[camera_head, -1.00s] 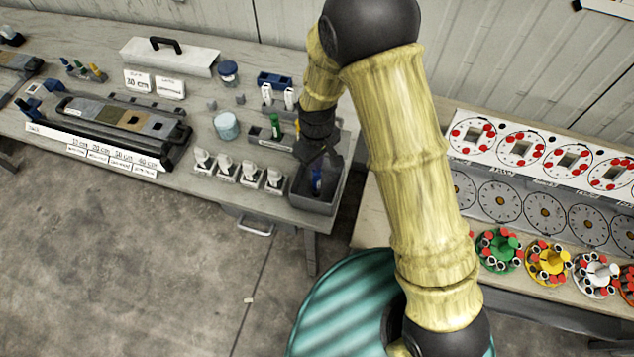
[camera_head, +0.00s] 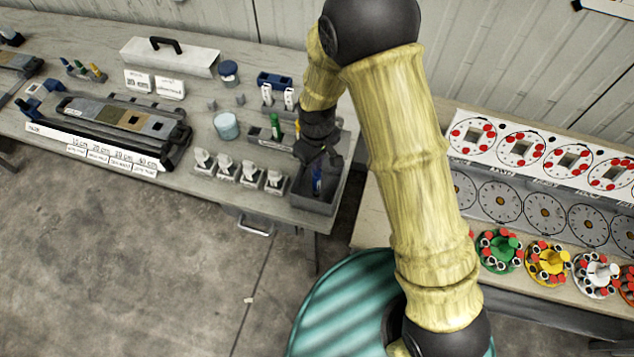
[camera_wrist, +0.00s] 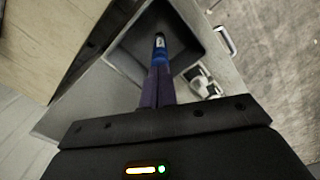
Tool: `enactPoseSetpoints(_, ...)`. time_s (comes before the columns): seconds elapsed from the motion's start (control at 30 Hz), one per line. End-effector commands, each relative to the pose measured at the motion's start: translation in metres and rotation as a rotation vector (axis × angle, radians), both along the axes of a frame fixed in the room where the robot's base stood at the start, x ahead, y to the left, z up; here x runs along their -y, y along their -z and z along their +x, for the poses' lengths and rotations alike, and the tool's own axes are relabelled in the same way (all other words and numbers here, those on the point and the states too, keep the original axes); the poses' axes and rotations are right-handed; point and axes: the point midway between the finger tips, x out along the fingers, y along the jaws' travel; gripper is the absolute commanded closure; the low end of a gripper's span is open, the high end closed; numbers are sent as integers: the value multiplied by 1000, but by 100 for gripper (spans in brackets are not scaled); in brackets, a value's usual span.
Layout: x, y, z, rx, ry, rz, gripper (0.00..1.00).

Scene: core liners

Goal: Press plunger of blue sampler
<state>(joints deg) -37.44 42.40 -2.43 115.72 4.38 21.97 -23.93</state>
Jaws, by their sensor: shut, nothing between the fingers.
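The blue sampler (camera_head: 317,181) stands in the grey open-topped bin (camera_head: 310,205) at the table's front right corner. In the wrist view the sampler (camera_wrist: 160,47) shows as a blue body with a pale label and dark far end, inside the grey bin (camera_wrist: 190,25). My gripper (camera_head: 320,165) is directly above the sampler in the head view, pointing down. In the wrist view my gripper (camera_wrist: 158,75) has its fingers together, in line with the sampler's near end. The fingers cover that end, so the plunger is hidden and I cannot tell whether they touch it.
A green sampler (camera_head: 275,126) stands in a grey rack behind the bin. Several white clip-like pieces (camera_head: 249,172) line the table's front edge, left of the bin. A second table (camera_head: 370,225) with dials stands to the right.

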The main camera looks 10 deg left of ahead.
Motion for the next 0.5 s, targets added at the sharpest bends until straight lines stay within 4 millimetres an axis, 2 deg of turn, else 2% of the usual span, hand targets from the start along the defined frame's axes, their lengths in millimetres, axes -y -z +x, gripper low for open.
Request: enactPoseSetpoints(0.5,0,6,0,0,0,0,100)
